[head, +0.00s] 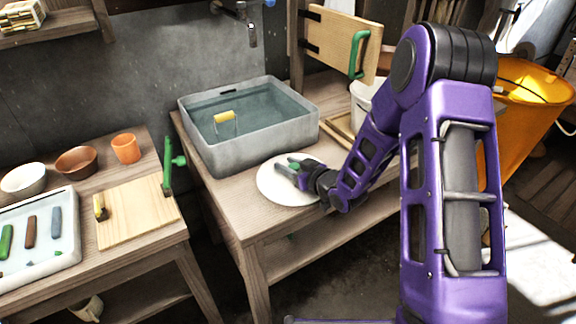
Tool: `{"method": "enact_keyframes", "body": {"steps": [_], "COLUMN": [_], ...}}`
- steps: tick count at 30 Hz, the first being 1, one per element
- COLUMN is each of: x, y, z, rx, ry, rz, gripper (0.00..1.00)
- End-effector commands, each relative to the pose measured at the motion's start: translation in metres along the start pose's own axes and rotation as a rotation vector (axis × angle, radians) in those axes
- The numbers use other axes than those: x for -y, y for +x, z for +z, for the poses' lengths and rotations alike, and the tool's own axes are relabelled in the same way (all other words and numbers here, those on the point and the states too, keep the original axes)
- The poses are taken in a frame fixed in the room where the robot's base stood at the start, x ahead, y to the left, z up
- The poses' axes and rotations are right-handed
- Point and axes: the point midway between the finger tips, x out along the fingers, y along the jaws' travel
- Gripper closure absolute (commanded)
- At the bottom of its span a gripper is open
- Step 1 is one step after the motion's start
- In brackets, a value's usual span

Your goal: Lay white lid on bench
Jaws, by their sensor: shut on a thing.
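The white lid (270,184) is a round, flat disc in the head view, in front of the grey basin. It looks level over the front part of the wooden bench (250,220). I cannot tell whether it touches the bench top or is held just above it. My gripper (291,166) is over the lid's middle and is shut on it. The part of the lid between the fingers is hidden by my gripper.
The grey basin (200,135) of water stands behind the lid, with a yellow-handled thing (224,117) in it. A white bucket (362,98) is partly hidden behind my arm. A side table at left holds a board (140,210), bowls and a tray (72,262).

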Motion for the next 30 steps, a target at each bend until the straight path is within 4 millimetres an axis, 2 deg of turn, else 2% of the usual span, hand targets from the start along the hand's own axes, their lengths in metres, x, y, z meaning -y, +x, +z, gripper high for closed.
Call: {"method": "enact_keyframes", "body": {"steps": [8, 9, 13, 14, 25, 30], "x": [0.000, 0.000, 0.000, 0.000, 0.000, -0.001], "y": [0.001, 0.001, 0.001, 0.001, -0.001, -0.028], "z": [0.003, 0.002, 0.002, 0.002, -0.004, -0.003], "rx": [-0.001, -0.001, -0.001, -0.001, -0.001, 0.000], "ry": [-0.001, 0.000, 0.000, 0.000, -0.001, 0.000], "rz": [0.000, 0.000, 0.000, 0.000, -0.001, 0.002], "gripper": [1.00, 0.56, 0.32, 0.29, 0.29, 0.29]}}
